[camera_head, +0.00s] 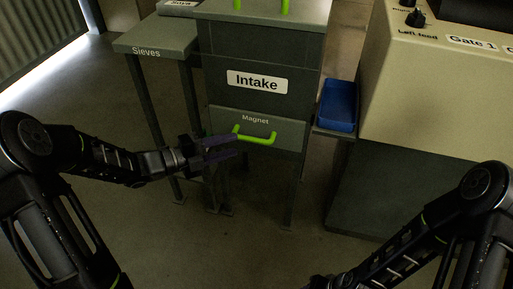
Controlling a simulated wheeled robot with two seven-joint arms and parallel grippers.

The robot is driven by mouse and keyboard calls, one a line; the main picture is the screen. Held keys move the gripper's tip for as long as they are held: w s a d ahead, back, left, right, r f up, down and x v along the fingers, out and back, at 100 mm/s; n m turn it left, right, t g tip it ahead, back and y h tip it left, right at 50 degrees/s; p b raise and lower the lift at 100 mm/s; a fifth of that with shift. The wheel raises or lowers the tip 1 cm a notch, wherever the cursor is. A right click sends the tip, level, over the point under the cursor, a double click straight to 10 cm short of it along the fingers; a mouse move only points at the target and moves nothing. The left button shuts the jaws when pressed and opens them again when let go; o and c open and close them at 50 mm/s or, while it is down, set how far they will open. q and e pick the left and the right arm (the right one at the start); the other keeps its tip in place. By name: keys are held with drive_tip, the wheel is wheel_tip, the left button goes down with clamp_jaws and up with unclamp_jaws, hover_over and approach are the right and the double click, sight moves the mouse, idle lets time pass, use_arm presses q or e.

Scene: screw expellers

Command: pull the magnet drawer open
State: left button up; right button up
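The magnet drawer (285,128) is a grey panel labelled "Magnet" at the bottom of the grey cabinet labelled "Intake". Its front looks flush with the cabinet. A bright green bar handle (262,141) is on the drawer front. My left gripper (238,146) points right, with its two dark fingers apart at the left end of the handle. Whether the fingers touch the handle cannot be told. My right arm (400,250) is at the lower right, and its gripper is at or below the bottom edge, not clearly visible.
The Intake cabinet (222,75) stands on legs. A Sieves table (160,40) is at its left. A blue bin (338,105) sits on a shelf at its right, beside a large beige machine (425,90) with knobs. The floor in front is clear.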

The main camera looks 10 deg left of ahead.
sight(248, 140)
use_arm(q)
drive_tip(key=b+x, duration=0.2)
drive_tip(key=x, duration=0.5)
drive_tip(key=shift+d+f, duration=0.1)
drive_tip(key=shift+w+d, duration=0.2)
drive_tip(key=shift+w, duration=0.05)
drive_tip(key=shift+c, duration=0.5)
clamp_jaws()
idle(0.9)
